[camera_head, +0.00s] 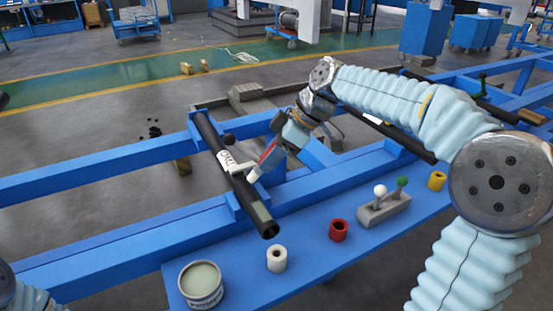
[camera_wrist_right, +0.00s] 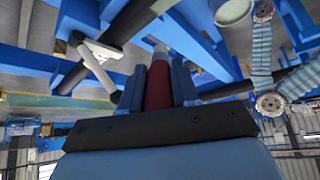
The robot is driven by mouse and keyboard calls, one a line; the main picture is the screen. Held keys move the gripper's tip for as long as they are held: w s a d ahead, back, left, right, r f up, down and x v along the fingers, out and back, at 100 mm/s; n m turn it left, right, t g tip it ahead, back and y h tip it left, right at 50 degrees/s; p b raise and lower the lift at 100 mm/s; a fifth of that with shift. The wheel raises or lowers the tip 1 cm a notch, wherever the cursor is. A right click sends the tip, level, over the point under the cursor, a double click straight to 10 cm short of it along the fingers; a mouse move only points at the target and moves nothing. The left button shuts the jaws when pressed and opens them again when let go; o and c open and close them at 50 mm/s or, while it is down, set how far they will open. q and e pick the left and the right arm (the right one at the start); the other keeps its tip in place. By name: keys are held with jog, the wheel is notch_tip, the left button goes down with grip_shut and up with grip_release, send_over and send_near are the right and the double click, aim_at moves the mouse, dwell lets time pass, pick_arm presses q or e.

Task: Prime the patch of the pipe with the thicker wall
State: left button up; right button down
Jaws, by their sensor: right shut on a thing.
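A dark pipe (camera_head: 207,130) lies across the blue frame at the centre, its open end toward me. A grey patch (camera_head: 261,211) shows near that end. A white, lettered, caliper-like piece (camera_head: 226,160) lies on or against the pipe; I cannot tell if it grips it. My right gripper (camera_head: 271,153) is shut on a red-handled tool with a pale tip, beside the pipe's right side. In the right wrist view the red handle (camera_wrist_right: 158,86) sits between the fingers. A second dark pipe (camera_head: 395,132) lies farther right, partly behind my arm. An open can (camera_head: 201,284) with pale contents stands front left.
On the blue front shelf stand a white roll (camera_head: 276,259), a red roll (camera_head: 338,230), a yellow roll (camera_head: 437,181) and a grey holder (camera_head: 385,209) with white and green knobs. Blue rails surround the pipes. Another dark pipe (camera_head: 495,108) lies far right.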

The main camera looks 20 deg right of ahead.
jog(key=shift+r, duration=0.85)
pick_arm(q)
jog(key=shift+w+d, duration=0.25)
jog(key=shift+d, duration=0.2)
jog(key=shift+f, duration=0.1)
pick_arm(e)
jog(key=shift+f+b, duration=0.45)
pick_arm(q)
jog(key=shift+f, duration=0.4)
pick_arm(e)
jog(key=shift+w+r, duration=0.1)
